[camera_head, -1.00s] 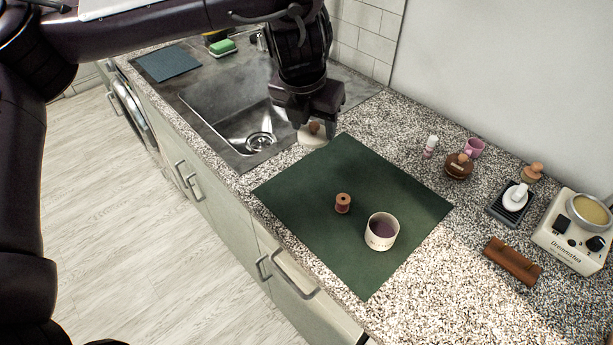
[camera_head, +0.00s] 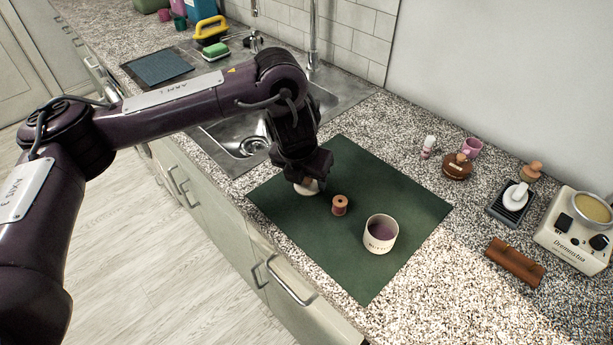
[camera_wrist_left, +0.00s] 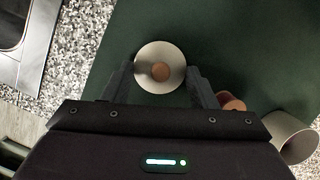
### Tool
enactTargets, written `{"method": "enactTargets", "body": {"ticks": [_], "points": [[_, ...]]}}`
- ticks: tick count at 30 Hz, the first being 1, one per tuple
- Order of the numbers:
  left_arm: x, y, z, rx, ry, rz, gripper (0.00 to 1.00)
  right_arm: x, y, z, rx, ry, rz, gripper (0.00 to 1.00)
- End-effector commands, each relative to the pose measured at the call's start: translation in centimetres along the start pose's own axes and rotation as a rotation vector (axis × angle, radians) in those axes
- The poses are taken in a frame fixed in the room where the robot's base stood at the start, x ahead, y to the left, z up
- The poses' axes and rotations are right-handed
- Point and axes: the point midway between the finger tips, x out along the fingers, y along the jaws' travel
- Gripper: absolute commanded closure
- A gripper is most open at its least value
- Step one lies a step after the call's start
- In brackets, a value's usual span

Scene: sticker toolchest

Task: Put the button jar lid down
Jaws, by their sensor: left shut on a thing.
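The button jar lid is a pale disc with a round wooden knob. In the head view the lid (camera_head: 306,188) is under my left gripper (camera_head: 308,180), low over the upper left part of the green mat (camera_head: 330,245). The gripper hides much of it. In the left wrist view the lid (camera_wrist_left: 160,53) lies between the fingers of my left gripper (camera_wrist_left: 163,78), which is shut on it. I cannot tell whether the lid touches the mat. The open cream jar (camera_head: 381,235) stands upright on the mat. My right gripper is out of view.
A wooden spool (camera_head: 340,205) stands on the mat, close to the lid's right. The sink (camera_head: 245,143) is behind to the left. A pink cup (camera_head: 472,147), a brown pot (camera_head: 457,167), a wooden holder (camera_head: 514,262) and a cream appliance (camera_head: 577,235) stand at right. The mat's front is clear.

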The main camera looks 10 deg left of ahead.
Motion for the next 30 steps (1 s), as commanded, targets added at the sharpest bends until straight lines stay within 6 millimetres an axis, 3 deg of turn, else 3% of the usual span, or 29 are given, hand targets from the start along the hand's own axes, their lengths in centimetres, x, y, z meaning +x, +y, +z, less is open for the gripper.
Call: {"method": "enactTargets", "body": {"ticks": [6, 7, 12, 23, 30], "points": [[0.4, 0.0, -0.1, 0.000, 0.001, 0.000, 0.69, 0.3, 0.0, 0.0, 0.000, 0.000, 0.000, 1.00], [0.3, 0.0, -0.1, 0.000, 0.001, 0.000, 0.45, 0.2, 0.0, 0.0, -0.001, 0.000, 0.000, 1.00], [0.2, 0.0, -0.1, 0.001, 0.001, 0.000, 0.24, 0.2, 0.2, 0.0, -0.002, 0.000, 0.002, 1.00], [-0.4, 0.0, 0.1, 0.002, 0.000, 0.000, 0.24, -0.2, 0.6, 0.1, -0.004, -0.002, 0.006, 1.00], [-4.5, 0.0, 0.3, 0.004, -0.006, 0.002, 0.24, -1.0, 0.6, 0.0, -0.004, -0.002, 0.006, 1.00]]}}
